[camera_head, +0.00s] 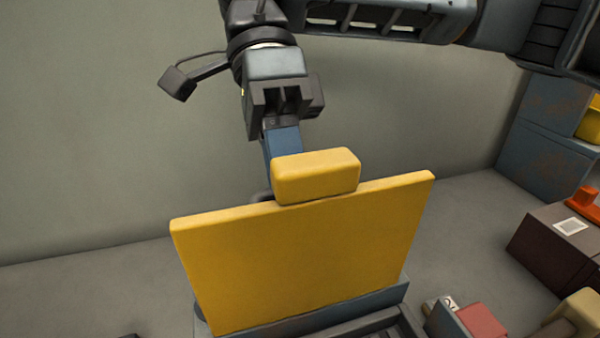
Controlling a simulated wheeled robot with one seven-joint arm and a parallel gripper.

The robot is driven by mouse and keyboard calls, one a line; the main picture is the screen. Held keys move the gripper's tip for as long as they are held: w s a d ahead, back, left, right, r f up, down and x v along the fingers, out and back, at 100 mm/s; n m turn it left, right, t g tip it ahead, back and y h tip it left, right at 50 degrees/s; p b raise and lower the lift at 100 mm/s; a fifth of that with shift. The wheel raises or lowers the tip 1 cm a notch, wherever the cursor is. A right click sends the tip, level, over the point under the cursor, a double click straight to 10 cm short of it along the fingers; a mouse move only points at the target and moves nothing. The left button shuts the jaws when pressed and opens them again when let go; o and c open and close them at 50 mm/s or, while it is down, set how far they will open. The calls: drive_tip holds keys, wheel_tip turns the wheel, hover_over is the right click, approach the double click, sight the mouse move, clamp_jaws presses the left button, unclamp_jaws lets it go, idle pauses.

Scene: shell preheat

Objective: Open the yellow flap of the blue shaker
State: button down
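The yellow flap (310,250) stands raised and nearly upright in the lower middle of the head view, leaning slightly. A yellow block-like handle (316,176) sits on its top edge. The blue-grey body of the shaker (335,318) shows below the flap's lower edge, and much of it is cut off by the frame. My gripper (283,150) comes down from above, just behind the handle. Its blue lower part reaches behind the handle, so its fingertips are hidden. I cannot tell whether it touches the handle or flap.
A dark brown box (560,245) with a white label stands at the right, with an orange item (583,200) on it. A blue-grey cabinet (545,140) stands behind it. A red block (482,326) lies at the bottom right. The grey wall rises behind my arm.

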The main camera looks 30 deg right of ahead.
drive_tip(key=shift+s+d+f, duration=0.1)
drive_tip(key=shift+d+f, duration=0.05)
drive_tip(key=shift+f, duration=0.1)
drive_tip(key=c, duration=1.1)
unclamp_jaws()
drive_tip(key=shift+r, duration=0.1)
drive_tip(key=shift+r, duration=0.1)
drive_tip(key=v, duration=0.7)
drive_tip(key=shift+w+r, duration=0.25)
drive_tip(key=shift+w, duration=0.05)
